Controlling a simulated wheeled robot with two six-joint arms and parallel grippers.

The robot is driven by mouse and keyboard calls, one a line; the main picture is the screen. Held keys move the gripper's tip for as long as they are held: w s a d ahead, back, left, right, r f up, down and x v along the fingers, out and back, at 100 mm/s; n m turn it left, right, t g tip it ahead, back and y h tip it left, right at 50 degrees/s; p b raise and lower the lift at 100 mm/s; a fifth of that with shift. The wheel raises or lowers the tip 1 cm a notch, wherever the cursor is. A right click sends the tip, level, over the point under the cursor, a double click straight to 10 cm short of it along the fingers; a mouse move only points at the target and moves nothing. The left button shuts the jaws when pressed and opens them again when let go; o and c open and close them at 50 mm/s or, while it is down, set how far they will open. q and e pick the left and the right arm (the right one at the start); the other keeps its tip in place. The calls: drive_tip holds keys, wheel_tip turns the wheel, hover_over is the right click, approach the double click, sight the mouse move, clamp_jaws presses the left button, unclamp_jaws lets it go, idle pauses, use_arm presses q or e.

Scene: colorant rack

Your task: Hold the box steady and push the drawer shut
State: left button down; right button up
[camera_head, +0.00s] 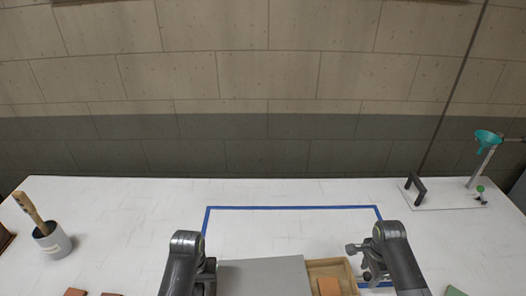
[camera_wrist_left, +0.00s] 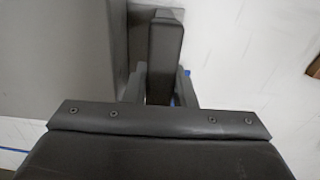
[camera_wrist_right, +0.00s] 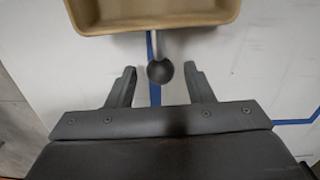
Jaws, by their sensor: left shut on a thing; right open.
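The grey box (camera_head: 262,277) stands at the table's front edge, partly cut off by the frame. Its wooden drawer (camera_head: 347,274) sticks out on the right side, with an orange block (camera_head: 328,286) inside. My left gripper (camera_head: 210,268) is at the box's left side; in the left wrist view it is shut on a dark upright handle (camera_wrist_left: 166,45) beside the box's grey wall (camera_wrist_left: 60,50). My right gripper (camera_head: 360,262) is open beside the drawer's outer end. In the right wrist view the drawer's round dark knob (camera_wrist_right: 160,71) sits between the open fingertips.
Blue tape (camera_head: 290,207) outlines an area on the white table around the box. A pot with a wooden-handled tool (camera_head: 52,240) stands at left. The table behind the box is clear.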

drive_tip(key=shift+f, duration=1.45)
drive_tip(key=shift+c, duration=0.5)
drive_tip(key=c, duration=0.9)
drive_tip(key=shift+a, duration=0.1)
